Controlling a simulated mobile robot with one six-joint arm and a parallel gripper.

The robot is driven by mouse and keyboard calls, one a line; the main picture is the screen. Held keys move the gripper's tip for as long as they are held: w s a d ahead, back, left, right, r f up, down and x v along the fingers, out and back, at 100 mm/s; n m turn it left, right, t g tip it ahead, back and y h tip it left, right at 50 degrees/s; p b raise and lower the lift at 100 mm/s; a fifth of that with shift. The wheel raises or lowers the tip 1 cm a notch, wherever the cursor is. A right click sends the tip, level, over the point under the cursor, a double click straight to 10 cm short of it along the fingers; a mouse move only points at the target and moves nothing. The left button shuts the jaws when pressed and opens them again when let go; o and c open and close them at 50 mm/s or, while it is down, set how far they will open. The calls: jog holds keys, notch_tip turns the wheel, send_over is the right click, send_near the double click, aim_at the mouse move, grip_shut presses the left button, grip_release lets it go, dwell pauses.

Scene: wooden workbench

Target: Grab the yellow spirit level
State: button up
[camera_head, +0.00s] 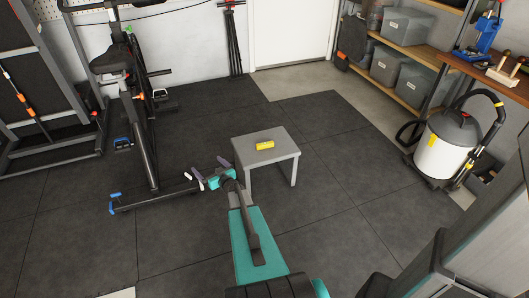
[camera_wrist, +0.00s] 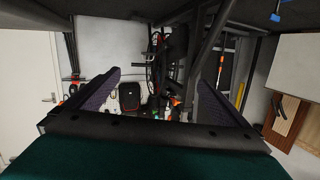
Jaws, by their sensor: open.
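The yellow spirit level (camera_head: 265,145) lies flat on top of a small grey stool (camera_head: 243,150) in the head view. My gripper (camera_head: 207,167) is left of the stool and points away from it. The gripper is apart from the level and the stool. In the wrist view its two dark fingers (camera_wrist: 160,80) are spread wide with nothing between them. The level and the stool do not show in the wrist view.
An exercise bike (camera_head: 140,120) stands left of my gripper. A white and black vacuum cleaner (camera_head: 446,148) stands at the right, near shelves with grey bins (camera_head: 405,25). The dark mat floor (camera_head: 330,195) right of the stool is clear.

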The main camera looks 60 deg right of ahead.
aim_at(266, 144)
jog(key=s+d+f+h+b, duration=0.1)
jog(key=s+d, duration=0.2)
jog(key=d, duration=0.2)
jog(key=s+d+f+h+b, duration=0.1)
jog(key=s+d+b, duration=0.1)
jog(key=s+d, duration=0.2)
jog(key=s+d+m+b, duration=0.1)
jog(key=s+d+b, duration=0.1)
jog(key=d, duration=0.4)
jog(key=shift+s+d+f+h, duration=0.35)
jog(key=shift+s+f+h, duration=0.05)
jog(key=shift+s, duration=0.25)
jog(key=s+d+f+m+g+h+b, duration=0.1)
jog(key=s+d+h+b, duration=0.1)
jog(key=s+d, duration=0.7)
jog(key=shift+s+d+f+m+b, duration=0.35)
jog(key=shift+s+b, duration=0.55)
jog(key=shift+s, duration=0.35)
jog(key=shift+w, duration=0.1)
jog(key=b+x, duration=0.1)
jog(key=x, duration=0.6)
jog(key=shift+d+b, duration=0.25)
jog(key=shift+b, duration=0.1)
jog(key=shift+w+d, duration=0.35)
jog(key=shift+w, duration=0.15)
